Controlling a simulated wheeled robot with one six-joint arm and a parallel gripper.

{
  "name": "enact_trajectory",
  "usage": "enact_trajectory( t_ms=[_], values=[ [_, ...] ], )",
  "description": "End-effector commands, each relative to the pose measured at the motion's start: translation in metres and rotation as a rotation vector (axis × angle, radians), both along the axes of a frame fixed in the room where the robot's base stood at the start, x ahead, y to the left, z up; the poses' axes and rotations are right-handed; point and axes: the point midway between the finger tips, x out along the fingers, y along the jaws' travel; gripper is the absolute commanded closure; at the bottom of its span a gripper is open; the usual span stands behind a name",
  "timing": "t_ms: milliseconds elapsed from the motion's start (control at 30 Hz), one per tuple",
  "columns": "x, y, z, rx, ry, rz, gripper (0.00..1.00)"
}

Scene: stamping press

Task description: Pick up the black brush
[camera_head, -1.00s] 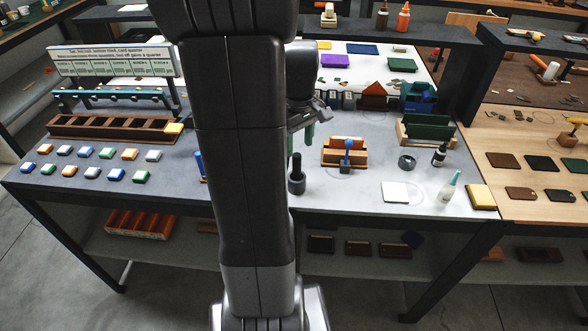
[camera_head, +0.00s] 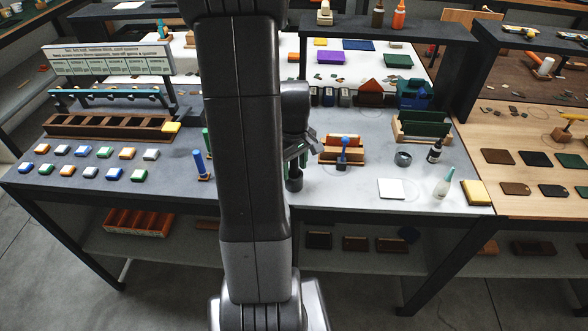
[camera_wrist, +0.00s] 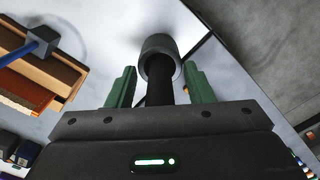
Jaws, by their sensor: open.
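The black brush (camera_head: 294,184) stands on the grey table just right of my arm in the head view, its upper part hidden by my gripper. In the wrist view its dark handle (camera_wrist: 164,92) and wide round grey-black end (camera_wrist: 158,52) lie between my two green fingers. My gripper (camera_wrist: 161,80) is open, with a finger on each side of the handle and small gaps visible. It also shows in the head view (camera_head: 299,160), low over the brush and partly hidden behind my arm.
A wooden holder (camera_head: 329,155) with a blue-handled stamp (camera_head: 343,152) stands close right of the brush. A blue upright tool (camera_head: 199,164) stands left of my arm. A white pad (camera_head: 391,189) and a dark ring (camera_head: 403,159) lie further right. The table's front edge is near.

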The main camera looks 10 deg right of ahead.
Motion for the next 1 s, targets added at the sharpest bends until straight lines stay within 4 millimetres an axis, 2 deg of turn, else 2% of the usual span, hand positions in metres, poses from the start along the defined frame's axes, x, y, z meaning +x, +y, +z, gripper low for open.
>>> enact_trajectory(
  t_ms=[33, 200, 267, 500, 633, 767, 1000],
  values=[
    [0.000, 0.000, 0.000, 0.000, 0.000, 0.000, 0.59],
    [0.000, 0.000, 0.000, 0.000, 0.000, 0.000, 0.92],
    [0.000, 0.000, 0.000, 0.000, 0.000, 0.000, 1.00],
    [0.000, 0.000, 0.001, 0.000, -0.001, 0.000, 1.00],
    [0.001, 0.000, 0.010, -0.001, -0.003, 0.000, 1.00],
    [0.001, 0.000, 0.030, -0.001, -0.005, 0.000, 1.00],
    [0.001, 0.000, 0.076, -0.001, -0.005, 0.000, 1.00]
  ],
)
